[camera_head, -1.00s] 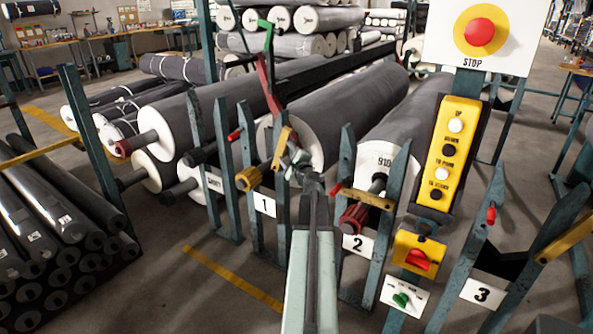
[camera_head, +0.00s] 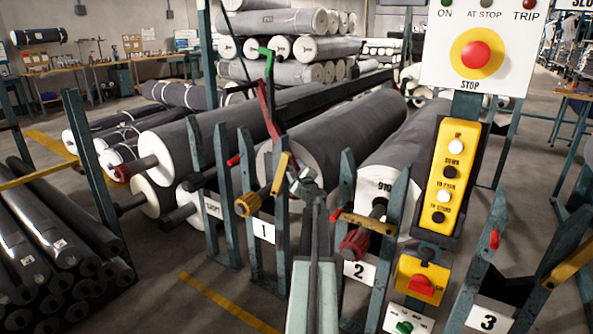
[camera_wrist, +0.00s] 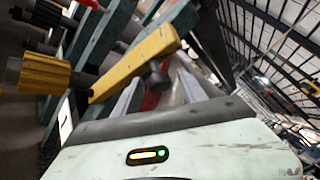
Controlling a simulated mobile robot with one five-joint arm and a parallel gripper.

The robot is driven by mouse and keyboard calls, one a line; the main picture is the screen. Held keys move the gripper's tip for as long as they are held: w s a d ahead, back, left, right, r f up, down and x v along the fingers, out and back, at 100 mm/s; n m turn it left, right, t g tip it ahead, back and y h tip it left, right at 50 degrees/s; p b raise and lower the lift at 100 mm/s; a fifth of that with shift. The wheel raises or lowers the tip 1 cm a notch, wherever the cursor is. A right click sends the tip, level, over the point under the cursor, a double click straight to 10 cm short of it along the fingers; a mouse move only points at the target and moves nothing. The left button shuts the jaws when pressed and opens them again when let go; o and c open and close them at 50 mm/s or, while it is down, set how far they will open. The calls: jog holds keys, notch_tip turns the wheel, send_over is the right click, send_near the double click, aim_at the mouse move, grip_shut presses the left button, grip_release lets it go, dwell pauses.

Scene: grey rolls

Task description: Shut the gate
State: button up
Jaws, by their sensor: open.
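The yellow gate bar (camera_head: 280,176) at stand 1 is steeply raised beside the right post, not lying across the slot. In the wrist view the yellow bar (camera_wrist: 135,62) runs diagonally, with a dark knob near its upper right end. My gripper (camera_head: 308,178) is just right of the bar in the head view. In the wrist view my gripper (camera_wrist: 160,92) has its grey fingers apart around the area below the knob; whether they touch it I cannot tell. The number 1 sign (camera_head: 264,231) is below the bar.
Stand 2 has a yellow bar (camera_head: 366,223) across its posts, close to my arm's right. A yellow button box (camera_head: 446,178) and red stop button (camera_head: 476,55) are to the right. Stacked dark rolls (camera_head: 50,245) lie left; floor between is open.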

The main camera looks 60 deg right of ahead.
grip_shut()
dwell(1.4)
